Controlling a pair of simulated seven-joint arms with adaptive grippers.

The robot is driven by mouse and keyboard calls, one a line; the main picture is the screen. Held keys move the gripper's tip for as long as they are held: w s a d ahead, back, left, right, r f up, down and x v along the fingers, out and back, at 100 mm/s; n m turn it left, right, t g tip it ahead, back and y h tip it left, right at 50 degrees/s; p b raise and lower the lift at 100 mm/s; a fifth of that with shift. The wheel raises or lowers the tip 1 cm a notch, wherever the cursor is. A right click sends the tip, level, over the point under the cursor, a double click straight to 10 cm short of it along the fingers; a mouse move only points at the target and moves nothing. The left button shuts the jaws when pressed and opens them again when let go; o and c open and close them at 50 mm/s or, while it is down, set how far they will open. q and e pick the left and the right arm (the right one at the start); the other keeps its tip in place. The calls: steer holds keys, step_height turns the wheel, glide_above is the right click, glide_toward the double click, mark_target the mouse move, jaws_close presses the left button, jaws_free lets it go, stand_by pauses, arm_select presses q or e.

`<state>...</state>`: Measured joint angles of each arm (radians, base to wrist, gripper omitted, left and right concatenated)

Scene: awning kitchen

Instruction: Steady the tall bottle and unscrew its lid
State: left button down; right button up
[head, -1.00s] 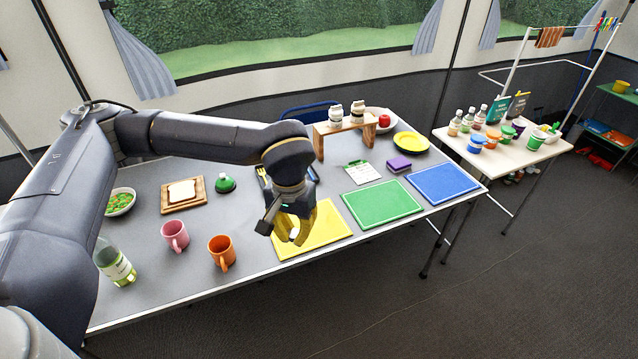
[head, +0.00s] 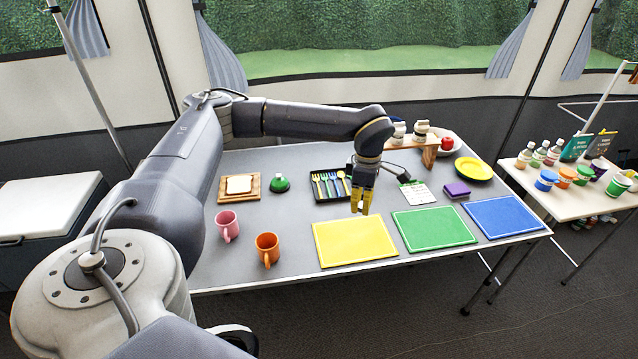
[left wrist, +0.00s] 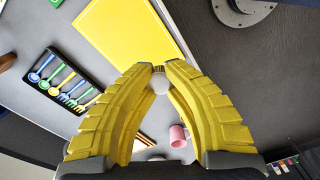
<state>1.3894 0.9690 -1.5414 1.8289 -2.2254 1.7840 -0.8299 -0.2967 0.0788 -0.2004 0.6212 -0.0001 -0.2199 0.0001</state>
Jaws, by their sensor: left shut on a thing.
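My left gripper (head: 362,210) hangs fingers down above the back edge of the yellow board (head: 350,248), right of the cutlery tray (head: 318,198). In the left wrist view its yellow fingers close at the tips on a small, pale, rounded thing (left wrist: 159,82). It may be the lid; I cannot tell for sure. The tall bottle shows in neither view now; my left arm covers the table's left end in the head view. My right gripper is not in view.
A pink mug (head: 228,226) and an orange mug (head: 267,249) stand left of the yellow board. A green board (head: 433,228) and a blue board (head: 503,217) lie to its right. A wooden riser (head: 430,156) stands behind. Bare table lies around the mugs.

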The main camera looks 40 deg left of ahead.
arm_select(q)
steer(key=w+a+f+n, duration=0.1)
steer(key=w+a+n, duration=0.1)
steer(key=a+n, duration=0.75)
steer(key=n, duration=2.7)
glide_above(283, 207)
step_height(283, 207, down, 2)
steer(key=shift+n, duration=0.25)
step_height(283, 207, down, 19)
steer(key=shift+w+a+f, duration=0.1)
steer(key=shift+f, duration=0.2)
steer(key=c, duration=1.5)
jaws_free()
